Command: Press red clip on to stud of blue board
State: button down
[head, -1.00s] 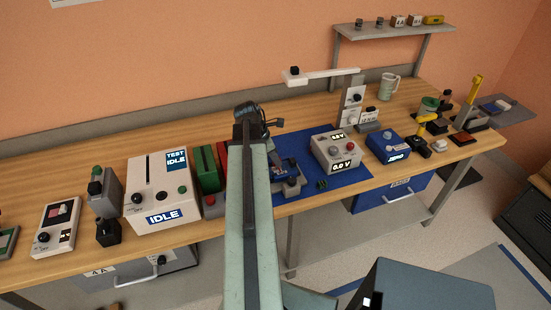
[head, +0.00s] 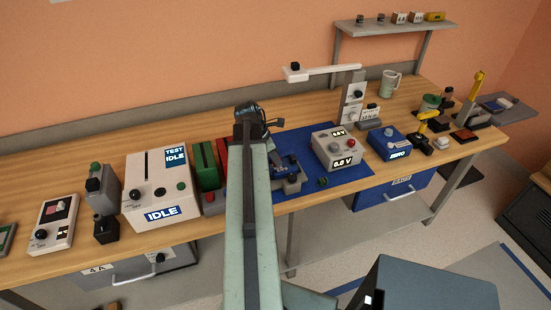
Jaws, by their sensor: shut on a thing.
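My gripper (head: 250,118) is at the far end of my arm, over the bench by the left edge of the blue mat. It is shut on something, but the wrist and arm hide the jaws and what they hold. I cannot make out the red clip. The blue board (head: 285,163) sits in a grey and dark fixture on the mat, just right of my arm. My arm covers part of the mat beside it. The stud is too small to tell.
The blue mat (head: 340,182) also bears a grey box (head: 335,150) reading 0.0 V. Left of my arm stand green (head: 205,165) and red (head: 222,155) upright blocks and a white tester (head: 158,190) reading IDLE. A lamp-like arm (head: 320,74) reaches over the bench behind the mat.

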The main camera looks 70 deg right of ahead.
jog(key=shift+f, duration=0.25)
jog(key=shift+f, duration=0.15)
jog(key=c, duration=1.2)
grip_release()
jog(key=p+v, duration=0.3)
jog(key=v, duration=0.1)
jog(key=p+v, duration=0.3)
jog(key=p, duration=0.1)
jog(key=s+d+p+v, duration=0.1)
jog(key=p+v, duration=0.2)
jog(key=v, duration=0.1)
jog(key=shift+a+r+p, duration=0.15)
jog(key=shift+r+p, duration=0.25)
jog(key=shift+r, duration=0.2)
